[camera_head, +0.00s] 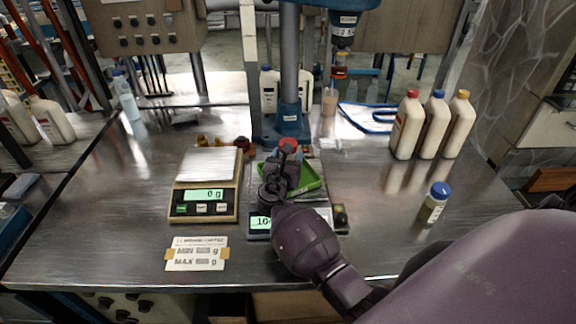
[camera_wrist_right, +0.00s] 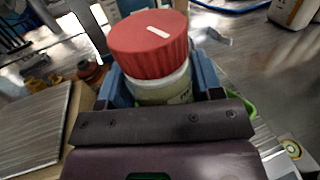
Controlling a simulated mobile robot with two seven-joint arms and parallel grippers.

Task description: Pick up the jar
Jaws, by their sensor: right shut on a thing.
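A jar with a red lid shows in the wrist view (camera_wrist_right: 150,45) and in the head view (camera_head: 289,145). Its pale glass body is partly visible below the lid in the wrist view. My right gripper (camera_head: 283,165) is shut on this jar, with a blue finger on either side of its body in the wrist view. The jar is at the green tray (camera_head: 309,178) on the right-hand scale. My gripper hides its base, so I cannot tell whether it touches the tray. Another jar with a blue lid (camera_head: 434,203) stands upright on the table at the right. My left gripper is not in view.
A second scale (camera_head: 205,185) reading 0 g stands left, with a label card (camera_head: 197,254) in front. Several white bottles (camera_head: 407,125) stand at the back right. The table's left front is clear.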

